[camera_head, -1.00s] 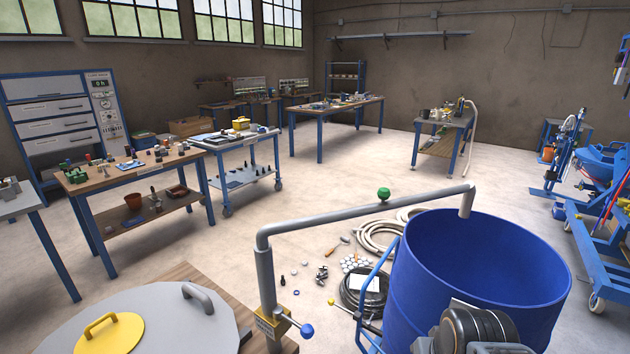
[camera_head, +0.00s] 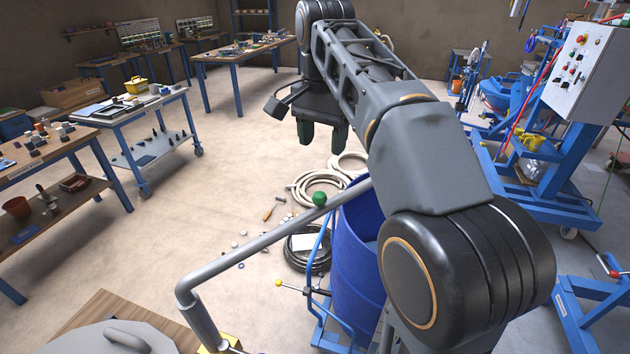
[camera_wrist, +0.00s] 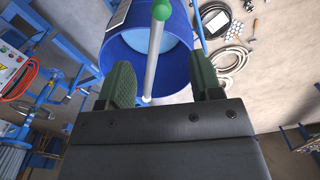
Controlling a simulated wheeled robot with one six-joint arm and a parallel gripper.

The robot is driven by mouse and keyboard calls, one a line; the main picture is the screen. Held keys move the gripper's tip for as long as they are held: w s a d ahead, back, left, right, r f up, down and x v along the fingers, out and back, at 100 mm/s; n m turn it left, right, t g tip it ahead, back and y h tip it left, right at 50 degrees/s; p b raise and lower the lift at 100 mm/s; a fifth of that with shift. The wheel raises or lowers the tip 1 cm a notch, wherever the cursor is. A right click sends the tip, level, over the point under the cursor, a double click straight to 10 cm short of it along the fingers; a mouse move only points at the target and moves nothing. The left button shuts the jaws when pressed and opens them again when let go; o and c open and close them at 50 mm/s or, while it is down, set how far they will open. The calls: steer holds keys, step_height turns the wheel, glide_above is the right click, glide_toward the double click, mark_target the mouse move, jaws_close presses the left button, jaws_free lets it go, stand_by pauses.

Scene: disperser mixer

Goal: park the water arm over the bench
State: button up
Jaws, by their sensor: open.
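The water arm (camera_head: 255,245) is a grey pipe that rises at the bench corner, bends, and reaches right to the blue drum (camera_head: 352,250). Its green knob (camera_head: 319,199) stands on top of the pipe. In the wrist view the pipe (camera_wrist: 153,62) crosses the drum (camera_wrist: 115,52), with the knob (camera_wrist: 162,10) at the top edge. My gripper (camera_head: 321,135) is open and empty, raised above and beyond the pipe in the head view. In the wrist view its green-padded fingers (camera_wrist: 163,85) are apart, with the pipe showing between them.
The wooden bench top (camera_head: 110,318) with a grey lid (camera_head: 115,340) is at lower left. Hoses (camera_head: 322,190) and a black coil (camera_head: 303,248) lie on the floor beside the drum. A blue machine with a control panel (camera_head: 583,75) stands at right.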

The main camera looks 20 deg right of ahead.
mark_target(320, 193)
steer(key=f+b, duration=0.1)
steer(key=f, duration=1.2)
steer(key=shift+a, duration=0.2)
jaws_close()
